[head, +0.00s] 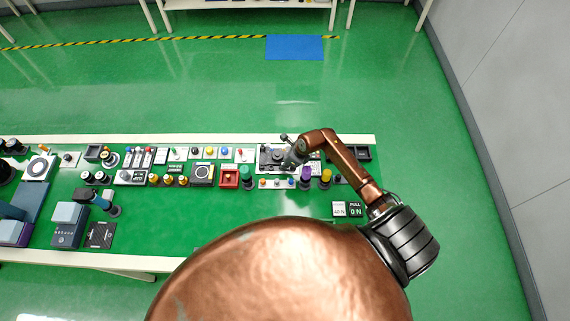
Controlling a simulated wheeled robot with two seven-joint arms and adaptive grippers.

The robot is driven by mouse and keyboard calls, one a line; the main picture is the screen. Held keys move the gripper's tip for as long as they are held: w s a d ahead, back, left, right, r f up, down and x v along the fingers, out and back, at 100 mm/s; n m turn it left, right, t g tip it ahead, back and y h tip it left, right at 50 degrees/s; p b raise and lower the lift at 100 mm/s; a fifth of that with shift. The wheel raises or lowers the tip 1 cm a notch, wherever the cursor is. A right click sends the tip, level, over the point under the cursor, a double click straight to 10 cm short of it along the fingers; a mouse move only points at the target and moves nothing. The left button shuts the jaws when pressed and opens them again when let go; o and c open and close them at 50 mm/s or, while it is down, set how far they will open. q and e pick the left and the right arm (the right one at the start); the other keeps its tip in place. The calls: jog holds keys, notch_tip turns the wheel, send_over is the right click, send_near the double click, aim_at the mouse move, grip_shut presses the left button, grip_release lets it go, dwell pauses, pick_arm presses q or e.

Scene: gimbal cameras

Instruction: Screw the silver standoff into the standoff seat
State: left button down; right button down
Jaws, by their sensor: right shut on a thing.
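My right gripper (294,155) reaches down at the back right of the green table, over a grey plate (265,158) with dark parts on it. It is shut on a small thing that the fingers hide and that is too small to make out. I cannot pick out the silver standoff or the standoff seat for certain; both may be under or beside the gripper. My left gripper is not in view.
The green table (180,220) carries rows of buttons, knobs and switches. A red square box (229,178) stands left of the gripper, and purple (305,180) and yellow (326,178) posts stand just in front. Blue-grey boxes (67,222) are at the left. My copper arm hides the front middle.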

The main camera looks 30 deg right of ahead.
jog(key=shift+s+f, duration=0.15)
jog(key=shift+f, duration=0.1)
dwell(0.3)
dwell(0.4)
jog(key=shift+s+f+m+h+p, duration=0.15)
jog(key=shift+m+h+p, duration=0.25)
jog(key=shift+m+p, duration=0.7)
jog(key=shift+s+r+m+h+p, duration=0.1)
jog(key=shift+m+h+p, duration=0.3)
jog(key=shift+m+p, duration=0.65)
jog(key=shift+f+t, duration=0.1)
jog(key=shift+t, duration=0.2)
jog(key=c, duration=1.9)
grip_release()
jog(key=shift+w, duration=0.1)
